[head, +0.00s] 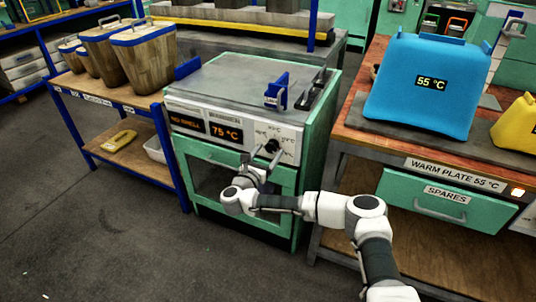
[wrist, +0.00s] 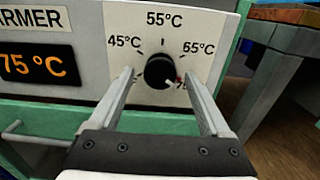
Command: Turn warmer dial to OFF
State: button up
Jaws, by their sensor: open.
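The warmer (head: 255,110) is a green cabinet with a grey top and a pale control panel. Its black round dial (wrist: 160,71) has marks for 45, 55 and 65 °C and a partly hidden one at lower right. The dial's pointer is turned toward the lower right, near that mark. The dial also shows in the head view (head: 272,146). An orange display (wrist: 36,64) reads 75 °C. My gripper (wrist: 166,78) is open, with one finger on each side of the dial and a gap to it on both sides. No OFF mark can be seen; the fingers cover the lower panel.
A blue box (head: 420,100) marked 55 °C sits on the warm plate bench to the right, above a spares drawer (head: 446,196). A shelf (head: 120,95) with wooden bins stands at left. Floor at front left is clear.

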grip_shut()
dwell(0.4)
